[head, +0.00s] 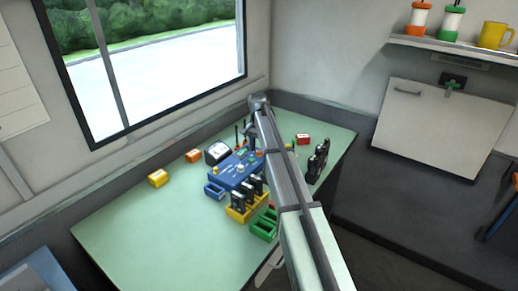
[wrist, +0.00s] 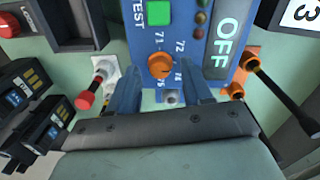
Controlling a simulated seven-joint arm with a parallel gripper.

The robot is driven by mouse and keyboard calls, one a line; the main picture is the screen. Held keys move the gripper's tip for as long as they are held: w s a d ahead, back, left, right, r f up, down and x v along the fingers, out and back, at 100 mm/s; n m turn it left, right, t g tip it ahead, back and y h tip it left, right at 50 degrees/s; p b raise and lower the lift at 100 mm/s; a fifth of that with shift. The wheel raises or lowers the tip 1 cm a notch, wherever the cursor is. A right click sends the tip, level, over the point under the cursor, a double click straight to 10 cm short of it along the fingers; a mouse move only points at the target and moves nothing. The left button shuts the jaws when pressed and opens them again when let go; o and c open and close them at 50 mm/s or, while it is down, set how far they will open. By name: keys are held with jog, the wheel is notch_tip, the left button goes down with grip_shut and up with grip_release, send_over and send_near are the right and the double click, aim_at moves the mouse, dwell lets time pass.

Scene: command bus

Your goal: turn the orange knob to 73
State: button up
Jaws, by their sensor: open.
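The orange knob (wrist: 160,66) sits on the blue panel (wrist: 193,62) in the wrist view, just beyond my fingertips. Numbers ring it: 71 is at its upper left and 72 at its upper right. The lower labels are small and partly hidden, and I cannot tell where the knob points. My gripper (wrist: 160,90) is open, with one blue-grey finger on each side below the knob, and nothing is between the fingers. In the head view the blue unit (head: 230,175) stands on the table, and my arm hides part of that area.
A green TEST button (wrist: 159,13) and an OFF plate (wrist: 225,45) are close to the knob. A red-tipped lever (wrist: 90,95) stands left, and an orange part with a black rod (wrist: 262,72) right. Black radios stand in a yellow holder (head: 236,216). The table's left front (head: 150,235) is clear.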

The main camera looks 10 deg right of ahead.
aim_at(258, 151)
notch_tip(258, 151, up, 13)
jog(key=shift+a+r, duration=0.15)
dwell(0.4)
jog(key=shift+w, duration=0.1)
